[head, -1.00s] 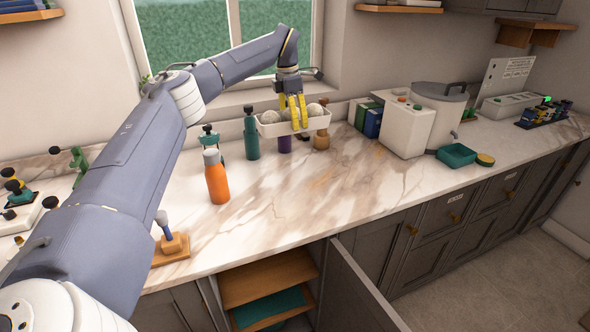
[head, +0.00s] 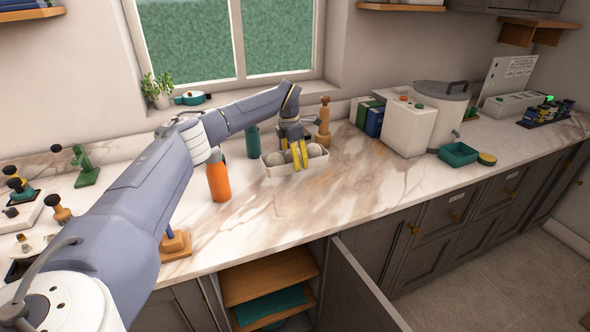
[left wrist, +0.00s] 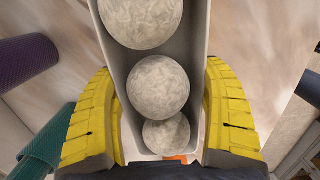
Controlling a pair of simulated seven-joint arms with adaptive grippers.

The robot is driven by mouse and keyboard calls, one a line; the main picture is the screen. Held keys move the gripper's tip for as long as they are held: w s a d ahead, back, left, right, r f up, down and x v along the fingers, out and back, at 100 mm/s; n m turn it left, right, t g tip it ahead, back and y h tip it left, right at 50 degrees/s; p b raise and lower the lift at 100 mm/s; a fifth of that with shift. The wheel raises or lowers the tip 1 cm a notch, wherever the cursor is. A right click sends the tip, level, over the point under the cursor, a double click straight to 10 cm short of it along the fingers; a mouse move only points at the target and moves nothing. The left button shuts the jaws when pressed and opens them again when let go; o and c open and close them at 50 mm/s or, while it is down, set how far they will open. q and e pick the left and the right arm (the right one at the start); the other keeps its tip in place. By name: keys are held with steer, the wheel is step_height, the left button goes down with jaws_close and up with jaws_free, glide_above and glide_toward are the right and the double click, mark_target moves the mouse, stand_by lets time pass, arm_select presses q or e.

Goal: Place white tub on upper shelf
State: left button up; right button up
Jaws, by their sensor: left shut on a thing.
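The white tub (head: 283,169) is a long open box holding several pale round balls. In the head view it is over the middle of the marble counter; I cannot tell whether its base touches the counter. My left gripper (head: 300,155) is shut on it from above, with yellow fingers on both sides. In the left wrist view the tub's wall (left wrist: 197,45) lies between the fingers, balls inside. Under the counter an open cupboard shows an upper wooden shelf (head: 265,275), its visible part bare. My right gripper is not in view.
A lower shelf holds a teal item (head: 270,307). The open cupboard door (head: 358,285) sticks out to the right. An orange bottle (head: 218,178) and a green bottle (head: 252,140) stand left of the tub. The counter to its right is clear up to a white box (head: 408,128).

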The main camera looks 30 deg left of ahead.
mark_target(295, 177)
arm_select(q)
steer(key=shift+f, duration=2.2)
steer(key=shift+f, duration=0.1)
steer(key=o, duration=1.4)
steer(key=r, duration=0.8)
steer(key=s+r, duration=0.1)
steer(key=r, duration=0.3)
steer(key=shift+s+a, duration=0.1)
steer(key=shift+a, duration=0.3)
